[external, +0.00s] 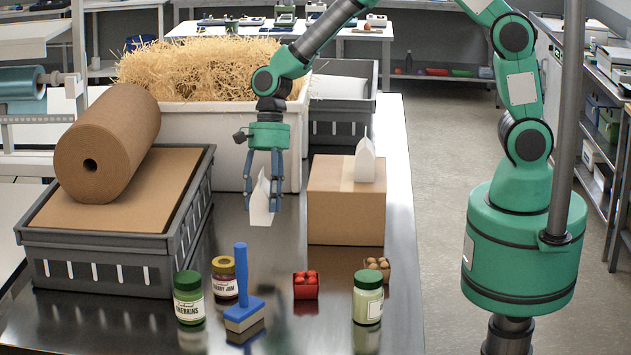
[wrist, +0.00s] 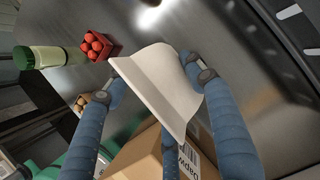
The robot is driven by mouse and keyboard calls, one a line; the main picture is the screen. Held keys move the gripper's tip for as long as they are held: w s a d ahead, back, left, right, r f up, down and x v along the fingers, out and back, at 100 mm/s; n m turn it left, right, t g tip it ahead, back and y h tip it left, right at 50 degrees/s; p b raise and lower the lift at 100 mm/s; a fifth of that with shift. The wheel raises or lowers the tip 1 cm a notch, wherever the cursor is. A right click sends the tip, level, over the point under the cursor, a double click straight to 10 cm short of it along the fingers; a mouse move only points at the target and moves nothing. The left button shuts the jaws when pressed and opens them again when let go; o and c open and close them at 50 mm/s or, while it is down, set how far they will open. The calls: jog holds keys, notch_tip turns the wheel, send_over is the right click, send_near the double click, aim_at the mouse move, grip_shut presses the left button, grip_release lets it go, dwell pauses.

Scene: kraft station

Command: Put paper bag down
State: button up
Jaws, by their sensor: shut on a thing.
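The white paper bag (external: 261,203) is between the fingers of my gripper (external: 263,180), left of the cardboard box. In the wrist view the bag (wrist: 160,85) sits between the blue fingers of my gripper (wrist: 158,82), which are shut on it. In the external view the bag's lower end is close to the metal table top; I cannot tell whether it touches. A second white bag-like carton (external: 365,162) stands on the cardboard box (external: 345,210).
Left is a grey crate (external: 105,250) with a brown paper roll (external: 108,143). Behind is a white bin (external: 222,150) of straw. In front are a gherkins jar (external: 188,298), jam jar (external: 224,280), blue-handled brush (external: 243,290), red punnet (external: 305,285) and pale green jar (external: 368,297).

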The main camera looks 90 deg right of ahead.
jog(key=shift+d+r, duration=0.1)
jog(key=s+d+r+p, duration=0.5)
jog(key=s+d+r, duration=0.2)
jog(key=d, duration=0.4)
jog(key=s+d+r+p, duration=0.5)
jog(key=s+d+r, duration=0.3)
jog(key=d, duration=0.4)
jog(key=shift+s+p, duration=0.4)
send_near(336, 171)
jog(key=shift+a+r, duration=0.1)
jog(key=shift+a, duration=0.7)
jog(key=shift+f, duration=1.85)
jog(key=shift+f, duration=0.1)
